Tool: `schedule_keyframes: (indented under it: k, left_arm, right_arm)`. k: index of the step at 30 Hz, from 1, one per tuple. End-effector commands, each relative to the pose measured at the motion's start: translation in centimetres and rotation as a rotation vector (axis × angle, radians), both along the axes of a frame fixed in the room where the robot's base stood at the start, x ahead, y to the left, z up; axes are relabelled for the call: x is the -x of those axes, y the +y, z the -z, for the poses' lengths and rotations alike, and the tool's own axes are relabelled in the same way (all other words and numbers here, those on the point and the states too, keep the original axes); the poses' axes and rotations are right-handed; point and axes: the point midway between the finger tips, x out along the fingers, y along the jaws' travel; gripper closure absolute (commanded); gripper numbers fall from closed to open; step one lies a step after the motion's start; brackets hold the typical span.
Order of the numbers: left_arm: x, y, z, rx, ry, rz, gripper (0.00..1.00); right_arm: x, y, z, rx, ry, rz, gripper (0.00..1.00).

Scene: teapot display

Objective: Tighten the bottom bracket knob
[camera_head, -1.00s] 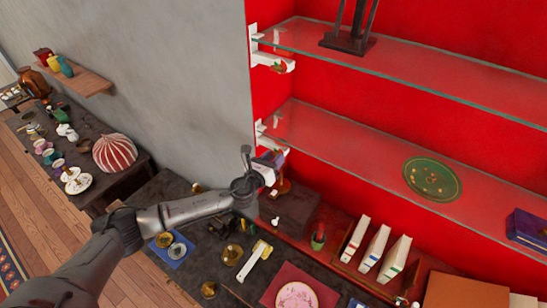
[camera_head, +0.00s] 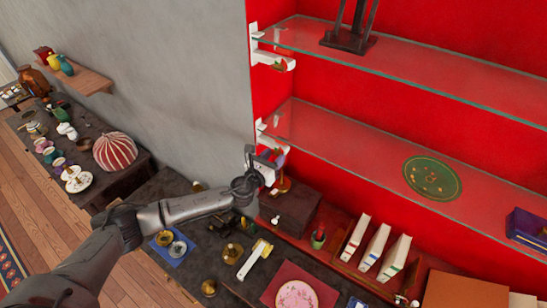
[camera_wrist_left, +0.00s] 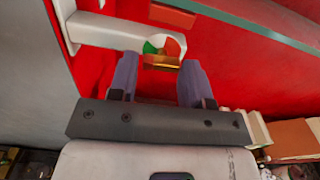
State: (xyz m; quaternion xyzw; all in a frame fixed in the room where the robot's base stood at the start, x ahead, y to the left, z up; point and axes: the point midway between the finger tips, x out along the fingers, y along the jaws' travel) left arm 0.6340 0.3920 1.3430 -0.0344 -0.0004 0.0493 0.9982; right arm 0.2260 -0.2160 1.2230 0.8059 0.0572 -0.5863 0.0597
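The bottom bracket (camera_head: 262,128) is white and holds up the lower glass shelf at the red panel's left edge. In the left wrist view its arm (camera_wrist_left: 115,32) runs to the right and ends in a round end with a green and red dial and a brass knob (camera_wrist_left: 162,61) under it. My left gripper (camera_head: 270,158) is just below this bracket. In the wrist view its two bluish fingers (camera_wrist_left: 160,72) are apart, one on each side of the knob, with gaps visible. Whether they touch it is not clear. My right gripper is not in view.
The lower glass shelf (camera_head: 390,165) carries a green plate (camera_head: 432,178). The upper bracket (camera_head: 270,60) and upper shelf (camera_head: 430,75) are above. Below, a dark box (camera_head: 292,208) and white books (camera_head: 377,246) stand on the counter. The grey wall (camera_head: 180,80) is at left.

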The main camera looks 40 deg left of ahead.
Motion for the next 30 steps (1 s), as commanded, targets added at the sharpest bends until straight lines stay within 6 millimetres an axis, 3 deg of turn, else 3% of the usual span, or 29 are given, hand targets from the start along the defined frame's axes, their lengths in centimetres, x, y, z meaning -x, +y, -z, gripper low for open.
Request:
schedule_keyframes:
  k: [5,16,20,30]
  left_arm:
    - [0.0,0.0,-0.1,0.001,-0.001,0.001,0.38]
    - [0.7,-0.1,0.0,0.002,-0.002,0.003,0.38]
    - [2.4,-0.3,0.1,0.001,-0.002,0.004,0.38]
    - [8.8,-0.9,0.2,-0.001,0.000,0.004,0.38]
  right_arm:
    - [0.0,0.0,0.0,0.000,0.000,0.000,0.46]
    - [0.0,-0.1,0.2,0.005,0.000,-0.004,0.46]
    - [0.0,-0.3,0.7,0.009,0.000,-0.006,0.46]
    - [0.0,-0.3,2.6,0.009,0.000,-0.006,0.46]
